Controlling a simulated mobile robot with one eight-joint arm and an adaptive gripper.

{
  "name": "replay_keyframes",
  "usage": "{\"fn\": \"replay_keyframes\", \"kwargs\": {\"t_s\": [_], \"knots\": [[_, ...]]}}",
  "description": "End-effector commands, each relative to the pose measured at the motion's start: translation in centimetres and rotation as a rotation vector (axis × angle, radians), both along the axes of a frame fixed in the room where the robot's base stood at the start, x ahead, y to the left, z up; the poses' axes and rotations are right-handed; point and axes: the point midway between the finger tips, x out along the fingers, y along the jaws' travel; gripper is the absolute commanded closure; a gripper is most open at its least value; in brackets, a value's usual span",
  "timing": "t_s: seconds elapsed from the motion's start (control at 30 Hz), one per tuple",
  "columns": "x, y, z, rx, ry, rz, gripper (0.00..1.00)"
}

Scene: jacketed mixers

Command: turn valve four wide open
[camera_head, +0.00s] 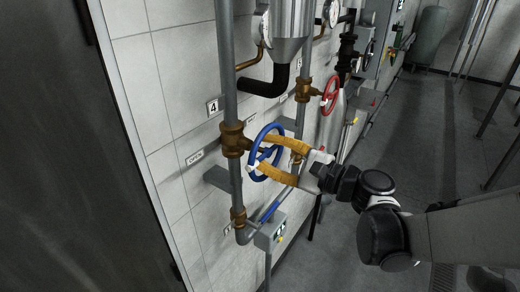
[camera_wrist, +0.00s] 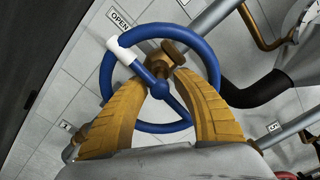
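Valve four's blue handwheel (camera_head: 251,152) sits on a brass valve body (camera_head: 233,139) on a vertical grey pipe, below the wall sign "4" (camera_head: 213,107). In the wrist view the handwheel (camera_wrist: 212,65) fills the middle, with a white band (camera_wrist: 121,47) on its upper left rim, close to the OPEN label (camera_wrist: 120,18). My gripper (camera_head: 262,152) is at the wheel. Its two yellow fingers are spread apart, and in the wrist view my gripper (camera_wrist: 160,80) has one finger on each side of the hub. I cannot tell whether the fingers touch the wheel.
A red handwheel (camera_head: 330,95) is on another pipe farther right. A dark elbow pipe (camera_head: 268,84) lies above valve four. A grey box (camera_head: 270,231) stands below it. The dark panel (camera_head: 70,150) is at left. Floor to the right is mostly clear.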

Motion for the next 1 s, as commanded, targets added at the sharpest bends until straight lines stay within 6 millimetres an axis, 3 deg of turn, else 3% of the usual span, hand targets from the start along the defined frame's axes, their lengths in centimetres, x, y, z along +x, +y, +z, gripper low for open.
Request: {"fn": "replay_keyframes", "kwargs": {"t_s": [0.3, 0.5, 1.0], "knots": [[-4.2, -5.6, 0.0, 0.000, 0.000, -0.008, 0.66], [-6.1, -8.0, 0.0, 0.000, 0.000, -0.004, 0.66], [-6.8, -8.4, -0.7, -0.018, 0.002, 0.000, 0.66]]}}
